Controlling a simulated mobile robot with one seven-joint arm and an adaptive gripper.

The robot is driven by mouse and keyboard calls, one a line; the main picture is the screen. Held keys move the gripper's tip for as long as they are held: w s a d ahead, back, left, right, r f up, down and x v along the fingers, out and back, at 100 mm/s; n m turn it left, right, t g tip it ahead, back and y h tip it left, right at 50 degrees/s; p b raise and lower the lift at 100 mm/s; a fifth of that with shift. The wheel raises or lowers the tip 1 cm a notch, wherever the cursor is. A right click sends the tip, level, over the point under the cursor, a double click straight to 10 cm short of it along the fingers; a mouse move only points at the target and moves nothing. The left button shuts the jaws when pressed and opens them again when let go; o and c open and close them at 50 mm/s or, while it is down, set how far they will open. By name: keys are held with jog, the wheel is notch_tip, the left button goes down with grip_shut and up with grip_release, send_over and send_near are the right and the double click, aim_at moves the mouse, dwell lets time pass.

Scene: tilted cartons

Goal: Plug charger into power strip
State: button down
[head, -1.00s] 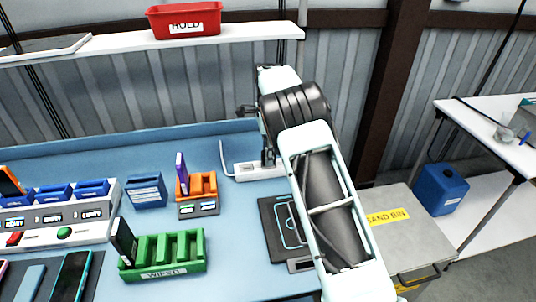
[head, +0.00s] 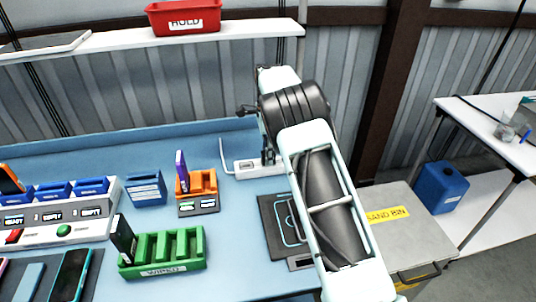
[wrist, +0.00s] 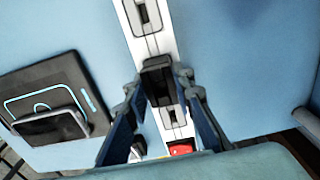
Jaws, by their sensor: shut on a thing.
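The white power strip (head: 246,169) lies at the back of the blue table, partly hidden by my arm in the head view. In the wrist view the strip (wrist: 134,48) runs from top to bottom, with one socket (wrist: 145,14) above the charger and another (wrist: 174,117) just below it. My gripper (wrist: 159,88) is shut on the black charger (wrist: 158,84), with a finger at each side. The charger is over the strip between these sockets. Its prongs are hidden, so I cannot tell whether it is seated.
A red switch (wrist: 181,149) is on the strip near my gripper. A black pad with blue lines (head: 275,222) lies in front of the strip. An orange holder (head: 202,185) and a green rack (head: 190,262) stand to the left. A grey sand bin (head: 408,232) is at right.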

jog(key=c, duration=1.6)
grip_release()
jog(key=shift+r, duration=0.1)
notch_tip(320, 180, up, 12)
jog(key=shift+f, duration=0.1)
